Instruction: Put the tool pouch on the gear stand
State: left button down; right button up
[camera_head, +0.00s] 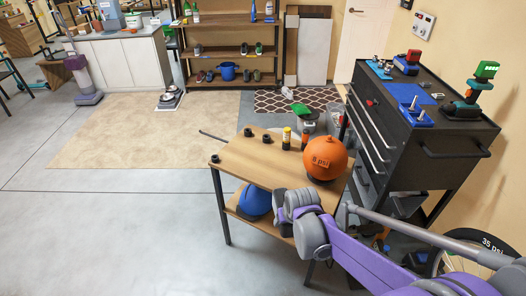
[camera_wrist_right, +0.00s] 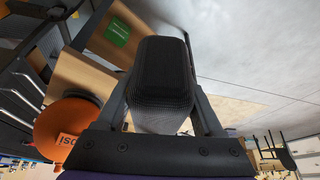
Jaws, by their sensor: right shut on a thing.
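My right gripper (camera_wrist_right: 162,60) is shut on a dark, mesh-textured block with rounded corners (camera_wrist_right: 160,85), which looks like the tool pouch; a finger lies along each side. In the head view my purple right arm reaches in from the lower right to the small wooden table, and its grey wrist covers the table's near right part. The gripper and the pouch are hidden there. My left gripper is not in view.
A blue round thing (camera_head: 255,200) sits on the table's lower shelf. A black tool chest (camera_head: 410,135) stands close on the right, a wheel (camera_head: 470,250) below it. Open floor (camera_head: 110,235) lies to the left.

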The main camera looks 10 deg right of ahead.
aim_at(243, 160)
jog(key=i+j, duration=0.25)
jog(key=i, duration=0.2)
jog(key=i+j, duration=0.25)
jog(key=i, duration=0.2)
jog(key=i+j+u, duration=0.1)
jog(key=i+j, duration=0.15)
jog(key=i, duration=0.2)
